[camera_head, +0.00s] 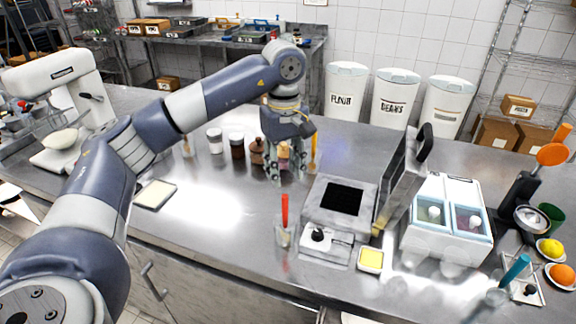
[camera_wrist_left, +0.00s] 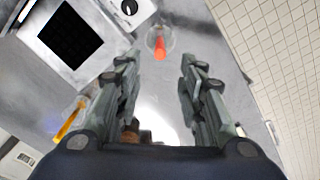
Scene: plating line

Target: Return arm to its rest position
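My left arm reaches in from the left over the steel counter (camera_head: 225,245). Its gripper (camera_head: 286,178) points down above the counter, left of the open waffle iron or press (camera_head: 340,199). In the left wrist view the two fingers of the gripper (camera_wrist_left: 160,75) stand wide apart. Nothing shows clasped between them. My right gripper is in neither view.
A glass with a red-handled tool (camera_head: 284,218) stands in front of the gripper. A white stand mixer (camera_head: 62,105) is at left. A two-bin container (camera_head: 447,222) is right of the press. A small pale tray (camera_head: 155,194) lies at left; bare counter surrounds it.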

